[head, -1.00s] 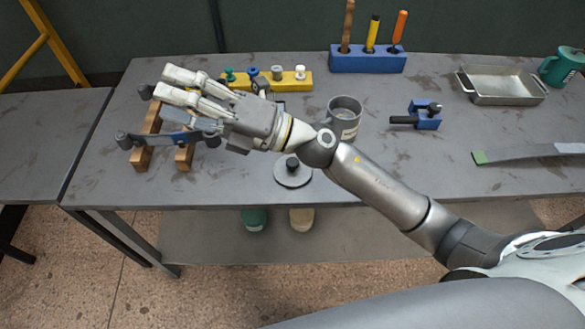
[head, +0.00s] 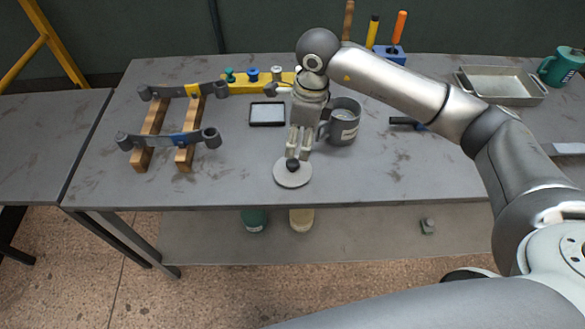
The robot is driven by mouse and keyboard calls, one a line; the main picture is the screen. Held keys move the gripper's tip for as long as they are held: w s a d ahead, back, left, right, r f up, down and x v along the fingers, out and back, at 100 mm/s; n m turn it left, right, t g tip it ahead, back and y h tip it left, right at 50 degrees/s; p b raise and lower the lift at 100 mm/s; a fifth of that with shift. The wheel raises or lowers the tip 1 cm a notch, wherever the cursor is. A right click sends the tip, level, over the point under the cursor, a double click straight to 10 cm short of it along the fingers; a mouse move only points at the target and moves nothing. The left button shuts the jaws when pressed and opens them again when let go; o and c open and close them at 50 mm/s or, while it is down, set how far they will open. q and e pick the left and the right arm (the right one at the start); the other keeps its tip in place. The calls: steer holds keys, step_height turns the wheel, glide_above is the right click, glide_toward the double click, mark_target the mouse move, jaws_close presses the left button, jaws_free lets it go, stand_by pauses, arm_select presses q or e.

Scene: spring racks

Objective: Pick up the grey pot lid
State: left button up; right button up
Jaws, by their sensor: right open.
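The grey pot lid (head: 293,177) lies flat near the front edge of the grey table, with a dark round knob on top. My right gripper (head: 298,154) points down right at the knob, its fingers open. Its fingertips overlap the knob in the picture; I cannot tell whether they touch it. My left gripper is not in view.
A grey mug (head: 343,122) stands close to the right of my gripper. A small dark-framed tray (head: 267,114) lies behind left. Wooden blocks with spring leaves (head: 186,138) stand at left. A metal pan (head: 502,86) and green mug (head: 560,66) are at far right.

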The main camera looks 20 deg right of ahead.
mark_target(292, 162)
steer(key=f, duration=0.3)
steer(key=shift+a+f, duration=0.25)
steer(key=shift+f, duration=0.05)
steer(key=shift+w+a+f+p, duration=0.1)
steer(key=shift+a+f+p, duration=0.1)
steer(key=shift+f+p, duration=0.35)
steer(key=f, duration=0.1)
steer(key=f+p, duration=0.1)
steer(key=f, duration=0.1)
steer(key=shift+w+a+f, duration=0.1)
steer(key=shift+a+f, duration=0.2)
steer(key=shift+a, duration=0.05)
steer(key=shift+f, duration=0.4)
steer(key=shift+c, duration=0.4)
steer(key=c, duration=1.1)
steer(key=shift+w+r, duration=0.1)
